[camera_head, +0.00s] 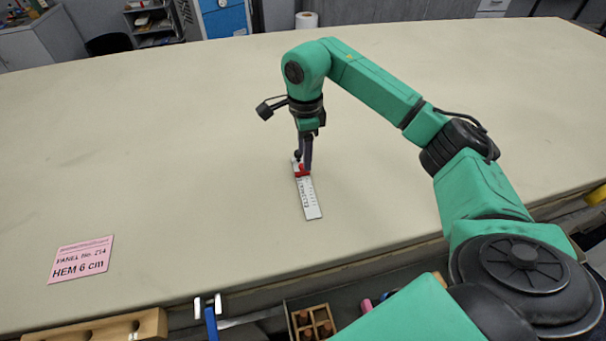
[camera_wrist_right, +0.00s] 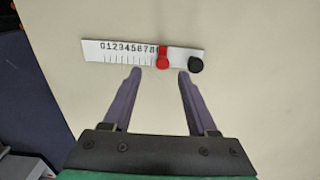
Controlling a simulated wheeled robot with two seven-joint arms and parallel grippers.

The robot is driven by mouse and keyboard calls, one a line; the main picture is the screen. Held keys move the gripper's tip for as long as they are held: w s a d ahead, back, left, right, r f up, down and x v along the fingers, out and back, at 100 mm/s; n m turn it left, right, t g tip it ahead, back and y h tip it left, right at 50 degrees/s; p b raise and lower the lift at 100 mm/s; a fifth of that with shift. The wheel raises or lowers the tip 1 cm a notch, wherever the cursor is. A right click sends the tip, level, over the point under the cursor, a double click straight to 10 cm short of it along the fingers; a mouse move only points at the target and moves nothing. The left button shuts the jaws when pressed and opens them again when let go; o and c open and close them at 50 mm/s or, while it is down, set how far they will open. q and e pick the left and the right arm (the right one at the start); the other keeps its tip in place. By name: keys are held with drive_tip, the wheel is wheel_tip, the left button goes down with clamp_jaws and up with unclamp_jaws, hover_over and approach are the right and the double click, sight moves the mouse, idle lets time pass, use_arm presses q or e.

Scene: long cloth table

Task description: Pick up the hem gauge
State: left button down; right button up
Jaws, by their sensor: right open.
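The hem gauge (camera_head: 311,204) is a flat white ruler with printed numbers, lying on the cloth table. In the right wrist view the hem gauge (camera_wrist_right: 120,52) lies crosswise, with a red slider (camera_wrist_right: 163,58) and a round black knob (camera_wrist_right: 196,65) toward its right end. My right gripper (camera_head: 304,168) is over the slider end of the gauge. In the right wrist view my right gripper (camera_wrist_right: 160,72) has its two fingers apart, tips near the gauge's lower edge on either side of the slider. Nothing is held between them. My left gripper is not in view.
A pink card (camera_head: 82,260) reading "HEM 6 cm" lies at the left of the table (camera_head: 150,150). A wooden holder (camera_head: 110,326) and a compartment box (camera_head: 313,322) are below the front edge. The cloth around the gauge is clear.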

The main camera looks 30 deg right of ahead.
sight(302, 165)
drive_tip(key=f, duration=0.1)
drive_tip(key=f+p, duration=0.1)
drive_tip(key=f, duration=0.1)
drive_tip(key=f+p, duration=0.1)
drive_tip(key=shift+w+a+f, duration=0.2)
drive_tip(key=shift+a, duration=0.05)
drive_tip(key=shift+f, duration=0.35)
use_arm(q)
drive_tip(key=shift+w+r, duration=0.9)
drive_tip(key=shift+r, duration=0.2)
use_arm(e)
drive_tip(key=shift+f, duration=0.1)
drive_tip(key=c, duration=0.9)
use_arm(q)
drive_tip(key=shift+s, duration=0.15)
use_arm(e)
clamp_jaws()
